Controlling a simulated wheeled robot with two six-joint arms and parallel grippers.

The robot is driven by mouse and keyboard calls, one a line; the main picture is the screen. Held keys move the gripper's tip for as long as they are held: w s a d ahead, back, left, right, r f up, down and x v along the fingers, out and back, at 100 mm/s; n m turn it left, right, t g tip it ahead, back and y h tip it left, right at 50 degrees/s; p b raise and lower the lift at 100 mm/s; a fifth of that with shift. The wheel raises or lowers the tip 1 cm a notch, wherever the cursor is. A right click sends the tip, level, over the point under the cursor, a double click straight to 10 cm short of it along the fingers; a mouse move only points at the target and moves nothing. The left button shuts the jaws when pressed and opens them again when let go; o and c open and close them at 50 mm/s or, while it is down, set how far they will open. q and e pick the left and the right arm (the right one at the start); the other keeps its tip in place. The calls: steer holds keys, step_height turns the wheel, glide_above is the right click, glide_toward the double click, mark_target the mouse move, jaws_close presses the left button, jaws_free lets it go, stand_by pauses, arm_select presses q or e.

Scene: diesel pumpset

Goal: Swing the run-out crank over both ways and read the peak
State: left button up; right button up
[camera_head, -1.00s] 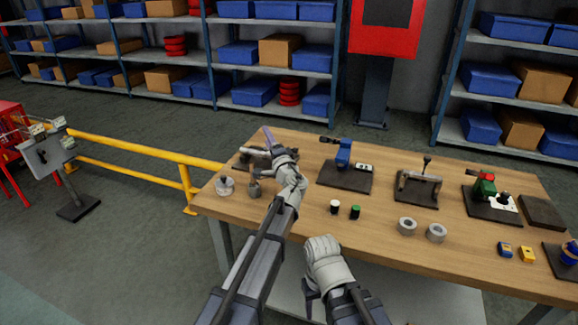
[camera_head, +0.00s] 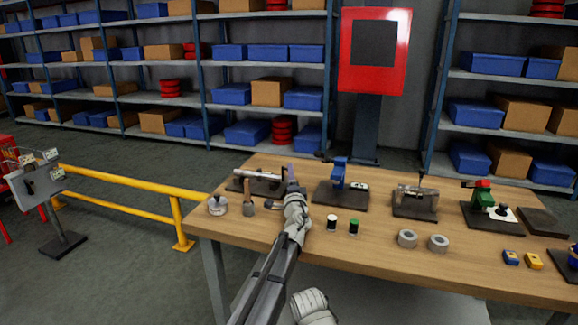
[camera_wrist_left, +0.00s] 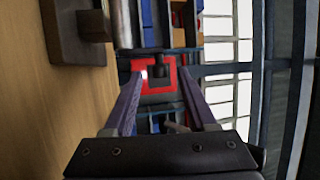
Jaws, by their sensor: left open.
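My left gripper (camera_head: 291,172) is open and empty. It is above the back left of the workbench, between a dark-based fixture with a pale horizontal shaft (camera_head: 258,177) on its left and a blue-topped stand (camera_head: 340,172) on its right. In the left wrist view its two purple fingers (camera_wrist_left: 161,75) stand apart with nothing between them. Another fixture with a horizontal shaft and an upright stem (camera_head: 415,200) stands further right. I cannot tell which fixture carries the run-out crank, nor read any dial. Only a pale joint of my right arm shows at the bottom edge.
The workbench (camera_head: 300,240) also bears a grey round part (camera_head: 217,206), two small cylinders (camera_head: 332,222), two grey rings (camera_head: 407,238) and a green device (camera_head: 482,195). A red-framed panel (camera_head: 400,75) stands behind. A yellow rail (camera_head: 125,208) runs at left.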

arm_select(q)
steer(key=p+x, duration=0.1)
steer(key=x, duration=0.5)
steer(key=shift+w, duration=0.3)
steer(key=shift+c, duration=0.4)
jaws_close()
